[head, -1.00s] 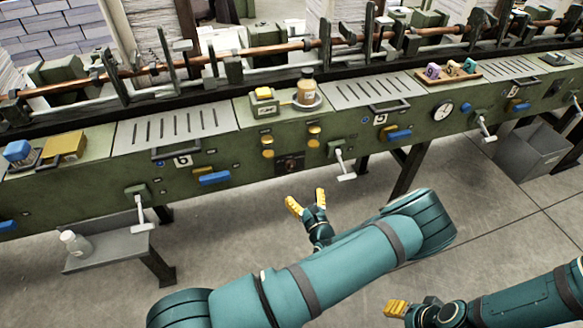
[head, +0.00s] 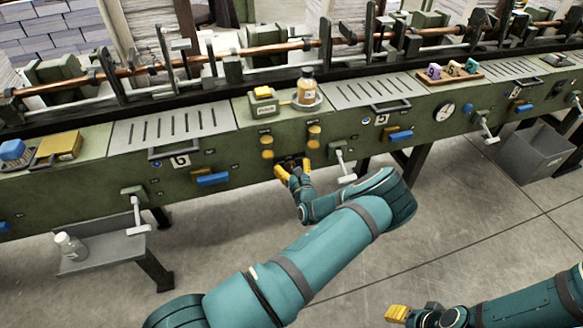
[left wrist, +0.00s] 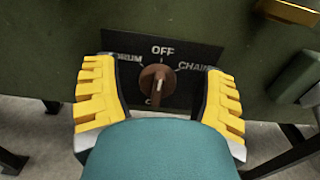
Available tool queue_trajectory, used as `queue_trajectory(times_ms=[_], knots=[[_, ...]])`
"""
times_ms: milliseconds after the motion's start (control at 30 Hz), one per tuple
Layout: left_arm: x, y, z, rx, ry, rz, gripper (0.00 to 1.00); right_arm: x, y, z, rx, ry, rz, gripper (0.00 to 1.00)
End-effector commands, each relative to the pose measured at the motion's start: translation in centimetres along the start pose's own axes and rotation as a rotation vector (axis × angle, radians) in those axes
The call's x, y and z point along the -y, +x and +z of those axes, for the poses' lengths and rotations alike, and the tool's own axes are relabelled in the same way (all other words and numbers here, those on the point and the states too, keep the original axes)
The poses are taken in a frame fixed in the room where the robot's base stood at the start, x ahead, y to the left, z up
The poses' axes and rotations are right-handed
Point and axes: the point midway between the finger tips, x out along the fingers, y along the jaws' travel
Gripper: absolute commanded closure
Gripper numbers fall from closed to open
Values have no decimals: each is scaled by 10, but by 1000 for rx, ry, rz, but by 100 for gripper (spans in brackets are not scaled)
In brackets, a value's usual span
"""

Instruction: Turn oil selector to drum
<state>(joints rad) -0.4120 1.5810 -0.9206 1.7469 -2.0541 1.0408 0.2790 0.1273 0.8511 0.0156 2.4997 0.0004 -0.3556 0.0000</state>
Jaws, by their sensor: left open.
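A lower label is mostly hidden. The knob stands roughly upright, near OFF. My left gripper (head: 293,169) is open at the plate (head: 291,161) on the green front panel. In the left wrist view its yellow fingers (left wrist: 160,86) stand on either side of the knob, apart from it. My right gripper (head: 397,312) is at the lower right, away from the panel; its jaw opening is unclear.
A crank handle (head: 342,162) juts out just right of my left gripper, and a blue handle (head: 212,179) lies left.

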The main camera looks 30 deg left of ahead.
Motion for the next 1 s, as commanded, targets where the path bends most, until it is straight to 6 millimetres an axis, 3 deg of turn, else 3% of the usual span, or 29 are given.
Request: queue_trajectory(times_ms=[267, 467, 500, 1000], knots=[[0, 1, 0, 0, 0, 0, 29, 0, 0, 0, 0, 0, 0, 53], [0, 1, 0, 0, 0, 0, 94, 0, 0, 0, 0, 0, 0, 53], [0, 1, 0, 0, 0, 0, 100, 0, 0, 0, 0, 0, 0, 53], [-1, 2, 1, 0, -37, 1, 100, 2, -4, 0, 1, 0, 0, 53]])
